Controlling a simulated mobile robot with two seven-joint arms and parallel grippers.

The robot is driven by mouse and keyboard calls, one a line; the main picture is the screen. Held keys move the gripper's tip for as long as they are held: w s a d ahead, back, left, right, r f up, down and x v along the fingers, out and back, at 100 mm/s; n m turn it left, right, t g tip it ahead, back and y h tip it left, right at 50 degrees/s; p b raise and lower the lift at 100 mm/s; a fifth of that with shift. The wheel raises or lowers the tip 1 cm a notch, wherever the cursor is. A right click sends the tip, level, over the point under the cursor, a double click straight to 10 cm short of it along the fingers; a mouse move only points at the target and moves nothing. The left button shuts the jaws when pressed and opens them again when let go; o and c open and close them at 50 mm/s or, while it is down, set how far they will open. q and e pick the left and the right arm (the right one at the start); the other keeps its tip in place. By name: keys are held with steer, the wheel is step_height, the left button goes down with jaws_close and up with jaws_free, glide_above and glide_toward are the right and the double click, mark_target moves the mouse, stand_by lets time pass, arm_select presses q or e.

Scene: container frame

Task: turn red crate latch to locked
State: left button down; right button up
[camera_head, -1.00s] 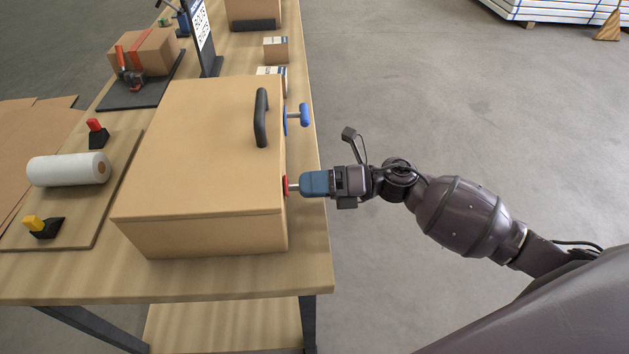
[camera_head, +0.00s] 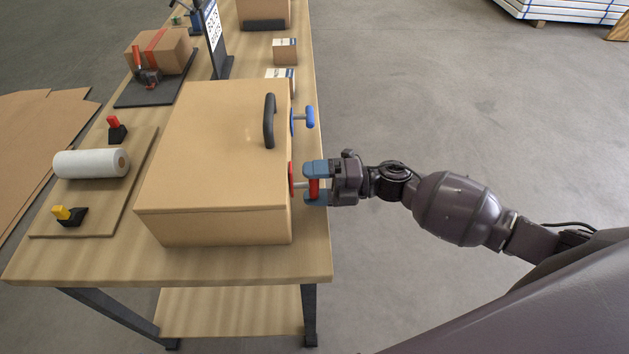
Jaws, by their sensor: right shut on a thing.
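The red crate latch (camera_head: 313,189) is a T-shaped handle on a short metal shaft, with a red disc (camera_head: 291,179) on the right side of the wooden crate (camera_head: 215,150). My right gripper (camera_head: 317,184) reaches in from the right. Its two blue fingers are on either side of the red handle and shut on it. The fingers partly cover the handle. Its exact angle is hard to tell from above. My left gripper is not in view.
A blue T-handle latch (camera_head: 308,118) sits farther back on the same crate side. A black handle (camera_head: 269,120) is on the lid. A white roll (camera_head: 91,163) and small cartons (camera_head: 285,51) share the workbench (camera_head: 200,264). The floor to the right is open.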

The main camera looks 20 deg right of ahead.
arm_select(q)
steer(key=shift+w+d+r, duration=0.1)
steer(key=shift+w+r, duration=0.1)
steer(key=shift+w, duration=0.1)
arm_select(e)
steer(key=o, duration=0.8)
steer(key=shift+d, duration=0.1)
steer(key=shift+s+d, duration=0.1)
steer(key=shift+d, duration=0.15)
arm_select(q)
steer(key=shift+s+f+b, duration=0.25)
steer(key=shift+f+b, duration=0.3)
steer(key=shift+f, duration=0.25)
arm_select(e)
steer(key=v, duration=1)
steer(key=shift+d, duration=0.1)
